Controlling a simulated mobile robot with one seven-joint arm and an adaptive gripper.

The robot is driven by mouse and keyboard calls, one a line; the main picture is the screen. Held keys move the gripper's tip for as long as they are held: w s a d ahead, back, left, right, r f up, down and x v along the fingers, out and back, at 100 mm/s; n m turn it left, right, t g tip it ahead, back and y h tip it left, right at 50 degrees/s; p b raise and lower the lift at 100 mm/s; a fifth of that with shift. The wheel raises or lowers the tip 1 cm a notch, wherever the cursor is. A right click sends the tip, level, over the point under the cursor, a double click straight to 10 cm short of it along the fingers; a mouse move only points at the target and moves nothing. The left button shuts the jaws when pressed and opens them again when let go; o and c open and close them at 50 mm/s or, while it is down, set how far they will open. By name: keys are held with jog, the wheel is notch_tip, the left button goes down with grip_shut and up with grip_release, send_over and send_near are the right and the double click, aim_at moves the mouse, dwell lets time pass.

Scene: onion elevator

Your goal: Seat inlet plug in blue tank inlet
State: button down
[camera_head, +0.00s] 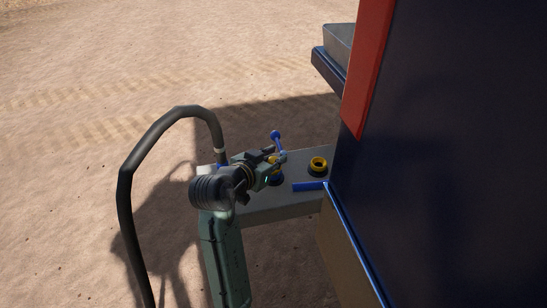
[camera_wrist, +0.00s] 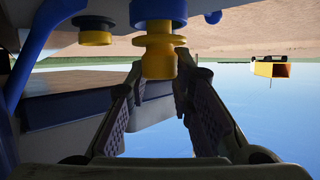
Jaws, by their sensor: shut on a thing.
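My gripper (camera_head: 274,158) is above the grey shelf at the side of the dark machine. In the wrist view my gripper (camera_wrist: 159,72) has its fingers on either side of the yellow plug (camera_wrist: 159,57), shut on it. The plug is a stepped yellow piece with a wide flange. I cannot tell how deep the plug sits in the inlet. My gripper hides most of the plug in the head view.
A second inlet with a yellow cap (camera_head: 318,164) stands on the shelf (camera_head: 292,205) to the right. Blue levers (camera_head: 277,137) (camera_head: 308,186) stand close by. A black hose (camera_head: 127,190) arches to the shelf's left end. The dark machine wall (camera_head: 440,150) bounds the right.

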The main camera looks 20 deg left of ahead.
jog(key=shift+f+b, duration=0.3)
jog(key=shift+f, duration=0.1)
dwell(0.3)
jog(key=c, duration=1.3)
grip_release()
